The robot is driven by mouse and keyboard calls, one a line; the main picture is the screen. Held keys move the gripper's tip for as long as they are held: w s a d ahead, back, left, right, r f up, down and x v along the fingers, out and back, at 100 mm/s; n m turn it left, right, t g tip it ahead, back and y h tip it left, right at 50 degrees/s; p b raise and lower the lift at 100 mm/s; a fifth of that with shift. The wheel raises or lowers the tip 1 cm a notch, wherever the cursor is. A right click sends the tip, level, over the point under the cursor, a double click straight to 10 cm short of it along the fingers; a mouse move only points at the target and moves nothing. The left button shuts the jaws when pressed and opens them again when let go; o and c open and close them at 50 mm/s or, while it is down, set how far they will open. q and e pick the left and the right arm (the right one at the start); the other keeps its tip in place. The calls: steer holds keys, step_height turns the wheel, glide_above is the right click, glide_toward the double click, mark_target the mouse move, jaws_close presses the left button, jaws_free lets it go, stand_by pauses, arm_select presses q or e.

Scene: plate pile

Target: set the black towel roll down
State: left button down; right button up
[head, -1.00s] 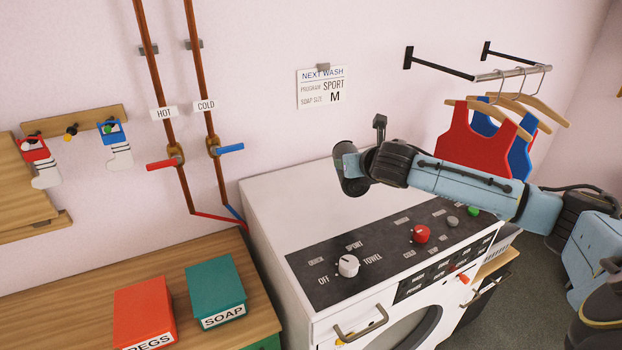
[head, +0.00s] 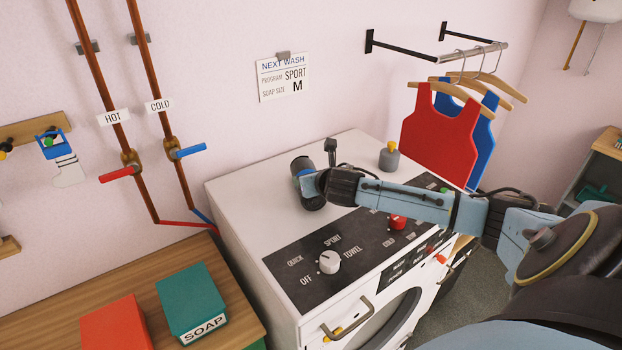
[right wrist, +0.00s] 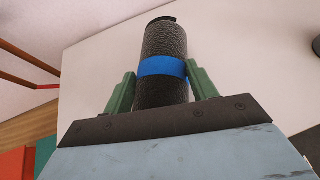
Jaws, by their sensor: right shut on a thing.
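The black towel roll (head: 301,164) is a dark textured cylinder with a blue band around its middle. My right gripper (head: 307,182) is shut on the roll. In the right wrist view the green fingers of the gripper (right wrist: 160,76) press the roll (right wrist: 165,42) from both sides at the blue band. The roll's base is close to the washer top; I cannot tell whether it touches. My left gripper is not in view.
A grey bottle with a yellow cap (head: 389,158) stands at the back right of the washer top. The control panel (head: 310,262) lies in front. Red and blue tank tops (head: 437,125) hang at the right. The washer's left top is clear.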

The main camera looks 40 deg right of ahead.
steer(key=o, duration=1.1)
steer(key=shift+f, duration=0.15)
steer(key=v, duration=1.2)
